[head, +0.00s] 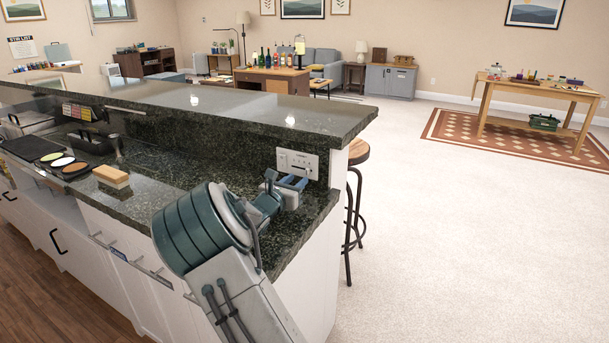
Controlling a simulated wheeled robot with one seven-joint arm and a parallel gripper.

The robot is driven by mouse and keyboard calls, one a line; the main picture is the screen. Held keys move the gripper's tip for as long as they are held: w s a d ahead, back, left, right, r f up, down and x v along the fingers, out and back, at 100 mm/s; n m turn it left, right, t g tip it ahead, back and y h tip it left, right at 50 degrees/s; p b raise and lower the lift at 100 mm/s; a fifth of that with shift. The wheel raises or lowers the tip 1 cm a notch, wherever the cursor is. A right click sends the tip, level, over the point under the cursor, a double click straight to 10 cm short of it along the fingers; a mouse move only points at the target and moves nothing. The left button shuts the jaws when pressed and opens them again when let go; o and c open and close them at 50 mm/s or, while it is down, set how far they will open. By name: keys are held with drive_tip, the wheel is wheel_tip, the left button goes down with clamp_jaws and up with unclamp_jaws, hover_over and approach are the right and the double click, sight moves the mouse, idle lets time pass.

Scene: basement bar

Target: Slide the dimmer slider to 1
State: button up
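A white wall plate (298,162) is set in the dark stone riser near the right end of the bar counter. It carries small dark slots and controls, too small to read, so I cannot tell the dimmer slider's position. My gripper (293,184) is just below and in front of the plate, above the lower counter. It is seen from behind, with my wrist covering part of it. I cannot tell whether its fingers touch the plate or how far apart they are.
The raised stone ledge (230,108) overhangs above the plate. A sponge or brush block (111,177) lies left on the lower counter (140,207). A bar stool (357,153) stands past the counter's right end.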

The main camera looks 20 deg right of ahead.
sight(306, 171)
drive_tip(key=x, duration=0.5)
drive_tip(key=shift+w+d, duration=0.15)
drive_tip(key=shift+w, duration=0.05)
